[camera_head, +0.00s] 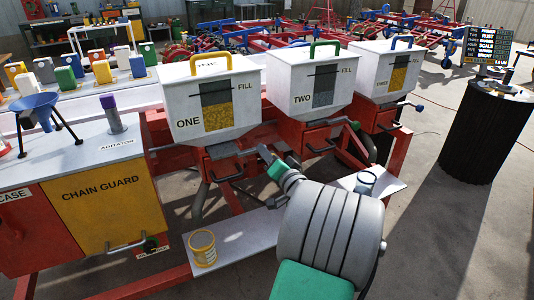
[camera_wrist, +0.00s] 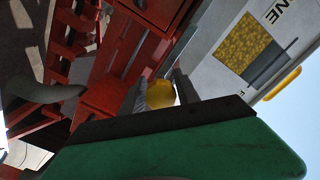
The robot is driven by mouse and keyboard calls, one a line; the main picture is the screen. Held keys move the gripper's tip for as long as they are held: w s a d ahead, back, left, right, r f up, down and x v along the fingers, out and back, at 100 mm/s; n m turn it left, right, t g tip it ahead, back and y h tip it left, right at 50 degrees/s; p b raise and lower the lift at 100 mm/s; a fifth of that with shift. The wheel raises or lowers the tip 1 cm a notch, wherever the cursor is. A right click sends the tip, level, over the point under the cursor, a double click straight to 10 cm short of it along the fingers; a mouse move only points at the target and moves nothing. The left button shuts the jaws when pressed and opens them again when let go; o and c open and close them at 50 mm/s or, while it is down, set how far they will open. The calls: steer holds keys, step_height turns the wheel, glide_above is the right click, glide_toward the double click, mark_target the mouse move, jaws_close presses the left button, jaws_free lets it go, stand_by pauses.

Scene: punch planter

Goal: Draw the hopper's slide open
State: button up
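Hopper ONE (camera_head: 212,100) is a white box with a yellow top handle and a window showing yellow grain. It also shows in the wrist view (camera_wrist: 283,25), tilted. Under it are a red outlet (camera_head: 224,168) and a dark bent rod (camera_head: 228,176). My gripper (camera_head: 278,155) is just right of this outlet. In the wrist view its two fingers (camera_wrist: 160,90) stand either side of a rounded yellow knob (camera_wrist: 160,94), close to it. Firm contact is unclear, and the head view hides the knob. The slide itself is not clearly visible.
Hopper TWO (camera_head: 312,82), with a green knob (camera_head: 355,125), and hopper THREE (camera_head: 384,75), with a blue knob (camera_head: 419,108), stand to the right. A yellow chain guard (camera_head: 103,210) is left.

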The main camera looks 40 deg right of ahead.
steer(key=o, duration=0.4)
steer(key=shift+a+f, duration=0.15)
steer(key=shift+f, duration=0.05)
steer(key=p+v, duration=0.1)
steer(key=v, duration=0.6)
steer(key=shift+s+a, duration=0.1)
steer(key=shift+s, duration=0.3)
